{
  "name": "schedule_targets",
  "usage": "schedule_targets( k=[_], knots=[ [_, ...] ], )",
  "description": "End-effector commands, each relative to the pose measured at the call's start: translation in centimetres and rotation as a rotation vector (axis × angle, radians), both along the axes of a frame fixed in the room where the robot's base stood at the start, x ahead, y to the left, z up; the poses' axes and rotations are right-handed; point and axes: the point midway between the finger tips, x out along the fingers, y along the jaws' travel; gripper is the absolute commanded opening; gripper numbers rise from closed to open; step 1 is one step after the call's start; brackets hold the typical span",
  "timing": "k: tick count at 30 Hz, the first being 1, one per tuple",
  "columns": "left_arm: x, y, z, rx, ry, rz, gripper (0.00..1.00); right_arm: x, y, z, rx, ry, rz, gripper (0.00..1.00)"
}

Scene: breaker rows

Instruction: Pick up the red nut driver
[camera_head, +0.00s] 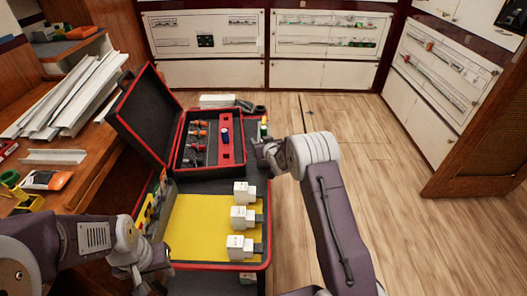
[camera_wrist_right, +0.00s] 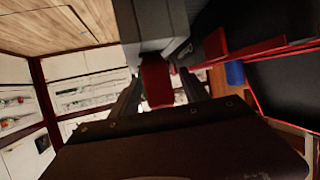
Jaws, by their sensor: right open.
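In the right wrist view a red piece (camera_wrist_right: 157,82), which looks like the handle of the red nut driver, shows between the two fingers of my right gripper (camera_wrist_right: 160,95). The fingers are apart, and I cannot tell whether they touch it. In the head view my right gripper (camera_head: 262,150) is at the right edge of the open tool case (camera_head: 180,150) and hides what is under it. My left gripper (camera_head: 148,272) is at the lower left, beside the yellow-topped part of the case; its jaws are not clear.
The case holds several tools with orange and red handles (camera_head: 199,132) and a blue item (camera_head: 225,135). White breakers (camera_head: 240,217) stand on the yellow panel (camera_head: 190,225). White trunking (camera_head: 75,95) lies on the left bench. The floor (camera_head: 350,135) to the right is clear.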

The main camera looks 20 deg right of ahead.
Motion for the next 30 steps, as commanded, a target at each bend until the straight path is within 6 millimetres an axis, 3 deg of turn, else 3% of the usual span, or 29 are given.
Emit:
schedule_targets(
  k=[8, 12, 14, 23, 30],
  knots=[
    [0.0, 0.0, -0.1, 0.0, 0.0, 0.0, 0.36, 0.4, 0.0, -0.1, 0.0, 0.0, 0.0, 0.51],
    [0.0, 0.0, -0.1, 0.0, 0.0, 0.0, 0.36, 0.4, 0.0, -0.1, 0.0, 0.0, 0.0, 0.12],
    [0.0, 0.0, -0.1, 0.0, 0.0, 0.0, 0.36, 0.4, 0.0, -0.1, 0.0, 0.0, 0.0, 0.0],
    [0.0, 0.0, 0.1, 0.0, 0.0, 0.0, 0.36, 0.4, 0.0, 0.3, 0.0, -0.001, 0.0, 0.0],
    [0.0, 0.0, 1.8, 0.0, 0.0, 0.0, 0.36, 0.4, 0.0, 4.1, 0.0, -0.004, 0.0, 0.0]
  ],
)
